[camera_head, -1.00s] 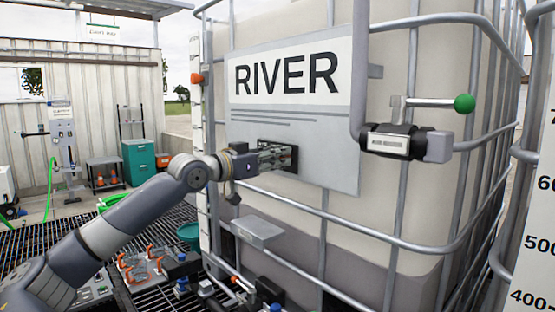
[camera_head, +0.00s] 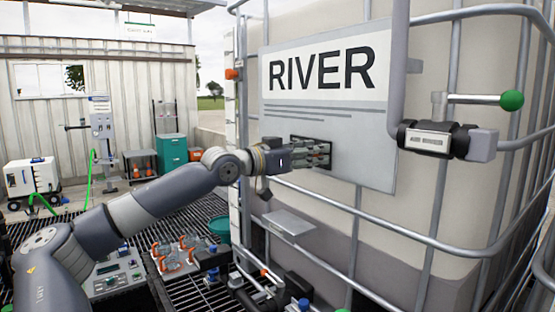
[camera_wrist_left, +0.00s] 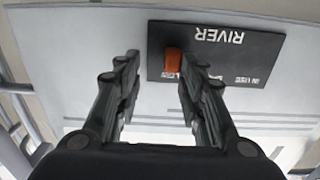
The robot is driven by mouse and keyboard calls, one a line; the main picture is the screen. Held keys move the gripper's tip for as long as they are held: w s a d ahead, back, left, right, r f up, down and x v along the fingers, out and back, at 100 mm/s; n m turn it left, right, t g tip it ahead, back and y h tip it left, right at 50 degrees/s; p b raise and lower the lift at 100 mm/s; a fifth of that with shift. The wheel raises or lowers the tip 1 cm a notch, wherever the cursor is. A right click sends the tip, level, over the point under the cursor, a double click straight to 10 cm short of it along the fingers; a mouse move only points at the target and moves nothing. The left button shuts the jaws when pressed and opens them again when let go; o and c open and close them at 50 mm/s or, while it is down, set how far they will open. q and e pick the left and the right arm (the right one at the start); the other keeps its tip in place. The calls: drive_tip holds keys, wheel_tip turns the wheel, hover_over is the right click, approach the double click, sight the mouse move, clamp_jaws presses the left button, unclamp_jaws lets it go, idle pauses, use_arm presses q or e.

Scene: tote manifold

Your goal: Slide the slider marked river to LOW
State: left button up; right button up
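The black slider plate (camera_wrist_left: 262,55) marked RIVER shows upside down in the left wrist view. The orange slider knob (camera_wrist_left: 173,62) is at the plate's left end in that picture. Labels run along its lower edge; the right one reads IN USE, and those nearer the knob are partly hidden by a finger. My left gripper (camera_wrist_left: 159,66) is open, its fingers apart. The knob lies between the fingertip lines, close to the right finger; I cannot tell whether they touch. In the head view the left gripper (camera_head: 326,153) is in front of the plate (camera_head: 325,166), covering the knob. My right gripper is not in view.
The plate is on the grey RIVER sign (camera_head: 365,120) of a caged tank. A valve (camera_head: 440,140) with a green-knobbed lever is to its right. Cage bars (camera_head: 400,235) and a small grey shelf (camera_head: 287,222) are below. Orange-handled fittings (camera_head: 175,255) lie on the left.

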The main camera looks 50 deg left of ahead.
use_arm(q)
drive_tip(key=s+a, duration=0.1)
drive_tip(key=s, duration=1)
drive_tip(key=shift+a, duration=0.25)
drive_tip(key=shift+w+f, duration=0.1)
idle(0.6)
